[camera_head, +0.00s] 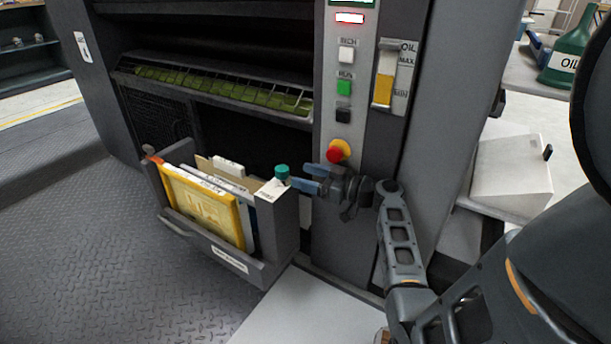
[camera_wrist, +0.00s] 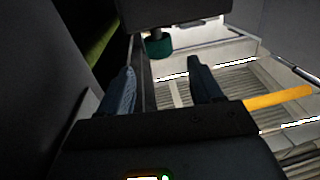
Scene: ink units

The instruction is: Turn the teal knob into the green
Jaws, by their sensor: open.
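The teal knob (camera_head: 282,171) is small and round and shows at the top of the right end of the open drawer (camera_head: 279,225). In the wrist view the knob (camera_wrist: 158,44) shows beside a dark block, just beyond my fingertips and between their lines. My gripper (camera_head: 300,177) has blue fingers, is open and empty, and points left at the knob from its right. In the wrist view my gripper (camera_wrist: 161,66) shows a clear gap between its fingers. I cannot make out a pointer or a green zone at the knob.
The drawer holds a yellow folder (camera_head: 207,205) and other upright files. The control panel behind has a red mushroom button (camera_head: 338,151), a green button (camera_head: 344,88) and an oil gauge (camera_head: 384,85). A green oil bottle (camera_head: 566,58) stands at the right. The floor at left is clear.

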